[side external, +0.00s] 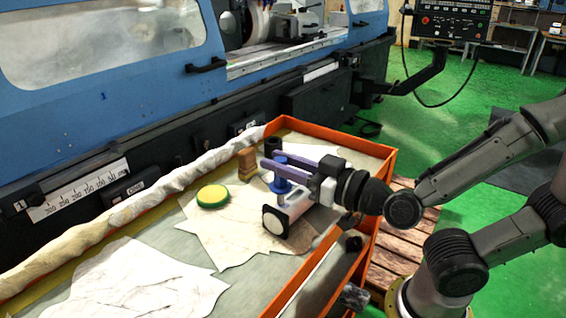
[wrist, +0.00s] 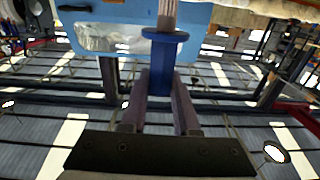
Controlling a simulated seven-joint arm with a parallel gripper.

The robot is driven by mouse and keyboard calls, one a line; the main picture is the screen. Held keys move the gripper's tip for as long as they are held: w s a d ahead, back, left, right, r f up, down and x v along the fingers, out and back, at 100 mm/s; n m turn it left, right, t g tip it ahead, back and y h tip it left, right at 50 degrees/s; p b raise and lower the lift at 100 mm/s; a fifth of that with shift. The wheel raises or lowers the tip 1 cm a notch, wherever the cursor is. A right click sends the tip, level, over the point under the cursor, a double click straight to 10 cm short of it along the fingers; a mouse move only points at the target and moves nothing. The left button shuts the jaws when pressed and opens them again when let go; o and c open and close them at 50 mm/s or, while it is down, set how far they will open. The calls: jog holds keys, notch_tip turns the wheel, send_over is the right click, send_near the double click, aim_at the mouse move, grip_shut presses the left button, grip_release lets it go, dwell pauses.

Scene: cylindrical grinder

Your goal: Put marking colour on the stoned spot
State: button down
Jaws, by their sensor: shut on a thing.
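My gripper (side external: 272,155) has purple fingers and reaches left over the bench in the side external view. It is shut on a blue tool (side external: 281,180) with a round flange. In the wrist view the tool's blue handle (wrist: 162,70) stands between the fingers, with the flange and a greyish-brown, brush-like end beyond it. A round yellow tin (side external: 212,196) with a green rim lies left of the gripper. A brown block (side external: 246,164) stands just beyond the tin. I cannot make out a stoned spot in either view.
A pale cylinder with a black square end (side external: 276,221) lies below the gripper. White sheets (side external: 150,285) cover part of the bench, which has an orange rim (side external: 330,132). A rolled cloth (side external: 160,200) runs along the blue grinder (side external: 120,80). The left bench area is clear of tools.

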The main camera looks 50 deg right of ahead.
jog(key=shift+s, duration=0.2)
jog(key=shift+s, duration=0.4)
jog(key=shift+w, duration=0.1)
jog(key=shift+w+f, duration=0.1)
jog(key=shift+w, duration=0.4)
jog(key=shift+s, duration=0.2)
jog(key=shift+s, duration=0.45)
jog(key=shift+w, duration=0.2)
jog(key=shift+w, duration=0.45)
jog(key=shift+s, duration=0.1)
